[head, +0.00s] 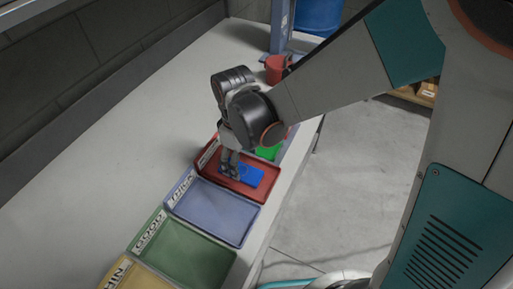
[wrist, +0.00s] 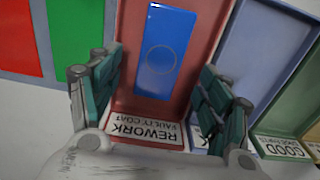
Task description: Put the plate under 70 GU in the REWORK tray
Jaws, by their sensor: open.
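A blue plate (head: 252,177) with a faint ring mark lies flat in the red REWORK tray (head: 248,192). In the wrist view the plate (wrist: 162,50) lies inside the tray's walls, and the tray (wrist: 198,35) has a label reading "REWORK FAULTY COAT". My gripper (head: 230,175) points down over the label end of this tray. In the wrist view its two fingers (wrist: 155,85) are spread wide with nothing between them, and the plate lies beyond them. The gap between fingertips and tray is hard to judge.
A blue tray (head: 215,212), a green GOOD tray (head: 180,255) and a yellow tray (head: 135,276) continue the row. Beyond the REWORK tray are a green plate (wrist: 75,28) and a red plate (wrist: 18,38). A red cup (head: 276,69) stands farther back. The bench's left side is clear.

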